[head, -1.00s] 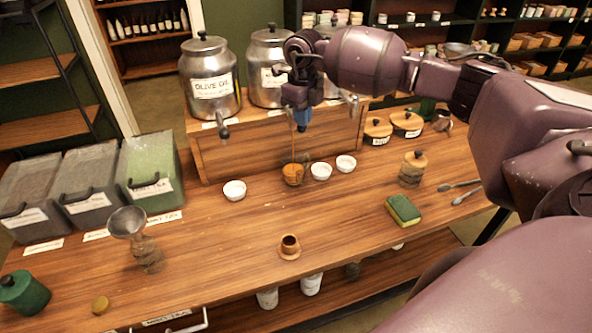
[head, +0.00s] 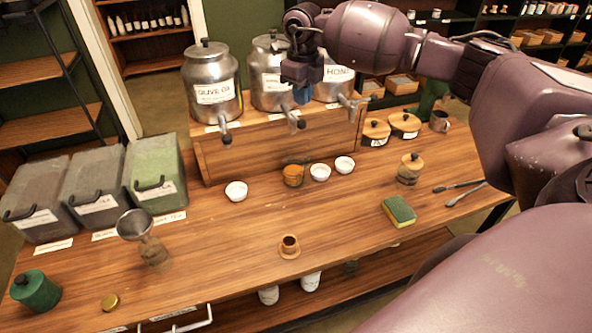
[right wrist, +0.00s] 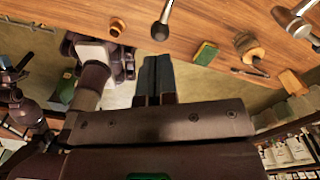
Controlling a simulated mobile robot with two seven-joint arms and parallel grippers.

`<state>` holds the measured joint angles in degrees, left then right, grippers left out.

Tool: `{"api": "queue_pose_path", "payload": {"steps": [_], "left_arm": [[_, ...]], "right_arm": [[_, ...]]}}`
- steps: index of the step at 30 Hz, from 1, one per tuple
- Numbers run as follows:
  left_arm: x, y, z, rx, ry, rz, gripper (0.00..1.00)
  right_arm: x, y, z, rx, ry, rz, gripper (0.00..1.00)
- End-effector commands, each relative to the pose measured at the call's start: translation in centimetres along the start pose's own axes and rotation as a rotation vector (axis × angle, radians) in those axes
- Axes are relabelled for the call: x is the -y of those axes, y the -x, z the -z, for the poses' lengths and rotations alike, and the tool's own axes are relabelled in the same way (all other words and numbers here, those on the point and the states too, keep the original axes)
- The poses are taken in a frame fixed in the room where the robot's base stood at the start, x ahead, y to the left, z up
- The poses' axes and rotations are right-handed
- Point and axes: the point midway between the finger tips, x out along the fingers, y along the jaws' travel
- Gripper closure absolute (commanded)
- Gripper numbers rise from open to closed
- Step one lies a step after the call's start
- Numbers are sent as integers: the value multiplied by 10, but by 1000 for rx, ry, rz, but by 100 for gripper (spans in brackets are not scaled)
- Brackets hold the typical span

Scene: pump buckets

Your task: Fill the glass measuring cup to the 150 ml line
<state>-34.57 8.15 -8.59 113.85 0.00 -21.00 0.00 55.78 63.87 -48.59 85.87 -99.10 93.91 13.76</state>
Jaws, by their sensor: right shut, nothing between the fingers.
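The glass measuring cup (head: 293,176) stands on the table in front of the dispensers, below the middle tap (head: 296,121). It holds an amber-orange liquid that reaches high in the cup; its marks are too small to read. No stream falls from the tap now. The middle metal dispenser (head: 268,88) is partly hidden by my right arm. My right gripper (head: 302,94) is shut and empty, just above the middle tap, in front of the dispenser. In the right wrist view its closed fingers (right wrist: 158,80) show. My left gripper is not in view.
The olive oil dispenser (head: 212,90) stands left and the honey dispenser (head: 338,78) right, on a wooden stand (head: 270,152). Small white bowls (head: 236,191) flank the cup.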

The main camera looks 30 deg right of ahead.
Motion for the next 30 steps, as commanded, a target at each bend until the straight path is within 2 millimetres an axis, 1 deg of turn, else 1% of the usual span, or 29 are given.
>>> {"api": "queue_pose_path", "payload": {"steps": [5, 19, 22, 30], "left_arm": [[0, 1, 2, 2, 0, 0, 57], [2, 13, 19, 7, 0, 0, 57], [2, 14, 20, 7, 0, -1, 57], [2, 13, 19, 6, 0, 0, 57]], "right_arm": [[0, 5, 0, 1, 0, 0, 100], [0, 48, 0, 1, -1, 0, 100], [0, 51, 0, 0, -1, 0, 100], [0, 50, 0, 1, 0, 0, 100]]}}
